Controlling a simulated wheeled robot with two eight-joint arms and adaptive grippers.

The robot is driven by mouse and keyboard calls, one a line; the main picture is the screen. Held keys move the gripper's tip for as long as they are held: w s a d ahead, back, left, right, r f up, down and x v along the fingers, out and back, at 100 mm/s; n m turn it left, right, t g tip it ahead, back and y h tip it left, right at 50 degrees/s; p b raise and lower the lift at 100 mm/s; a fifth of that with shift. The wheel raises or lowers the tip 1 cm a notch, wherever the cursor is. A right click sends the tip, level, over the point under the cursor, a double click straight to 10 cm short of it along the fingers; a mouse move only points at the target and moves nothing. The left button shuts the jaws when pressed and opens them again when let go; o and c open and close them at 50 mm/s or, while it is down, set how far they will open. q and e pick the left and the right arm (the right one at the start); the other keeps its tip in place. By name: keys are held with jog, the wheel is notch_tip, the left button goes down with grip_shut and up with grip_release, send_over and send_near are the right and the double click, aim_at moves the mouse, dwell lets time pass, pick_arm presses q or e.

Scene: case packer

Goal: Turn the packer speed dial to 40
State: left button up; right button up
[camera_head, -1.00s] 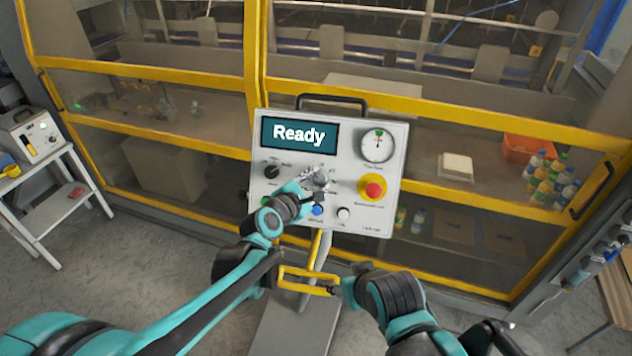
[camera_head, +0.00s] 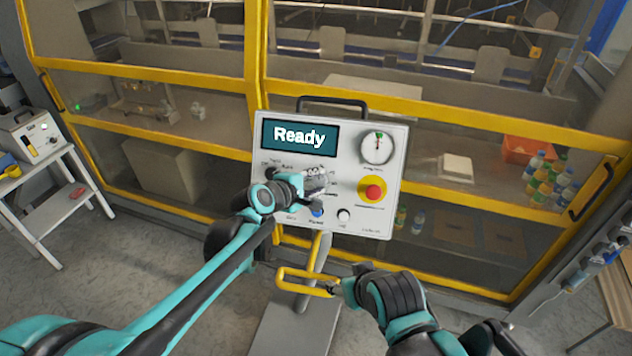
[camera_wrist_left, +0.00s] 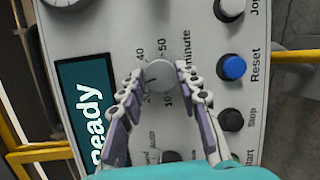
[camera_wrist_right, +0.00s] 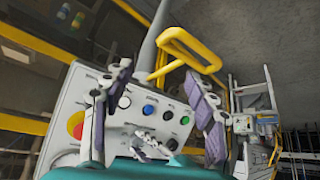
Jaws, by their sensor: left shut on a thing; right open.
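The speed dial (camera_wrist_left: 160,73) is a round grey knob on the control panel (camera_head: 340,226), with printed numbers around it, 40 among them. My left gripper (camera_wrist_left: 162,84) is shut on it, one finger on each side. The display (camera_head: 299,135) above reads "Ready". My right gripper (camera_wrist_right: 148,85) is open and empty; in the head view it is low, beside the yellow loop bar (camera_head: 297,272) under the panel.
Close to the dial are a red stop button (camera_head: 373,192) on a yellow base, a blue Reset button (camera_wrist_left: 232,67), a black Stop button (camera_wrist_left: 231,119) and a white button (camera_head: 344,215). A gauge (camera_head: 378,147) is at the upper right. The yellow-framed machine stands behind the panel.

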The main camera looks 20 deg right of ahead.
pick_arm(q)
jog(key=m+y, duration=0.1)
jog(key=m, duration=0.2)
jog(key=m+g+p, duration=0.1)
jog(key=m, duration=0.2)
jog(key=shift+d+r+g+y, duration=0.1)
jog(key=shift+r+g+y, duration=0.05)
jog(key=shift+g+y, duration=0.2)
jog(key=m+y, duration=0.2)
jog(key=m, duration=0.3)
jog(key=shift+d+m+p, duration=0.1)
jog(key=shift+m+p, duration=0.2)
jog(key=shift+p, duration=0.1)
jog(key=o, duration=1.2)
jog(key=shift+c, duration=0.2)
jog(key=shift+r, duration=0.1)
jog(key=v, duration=1.2)
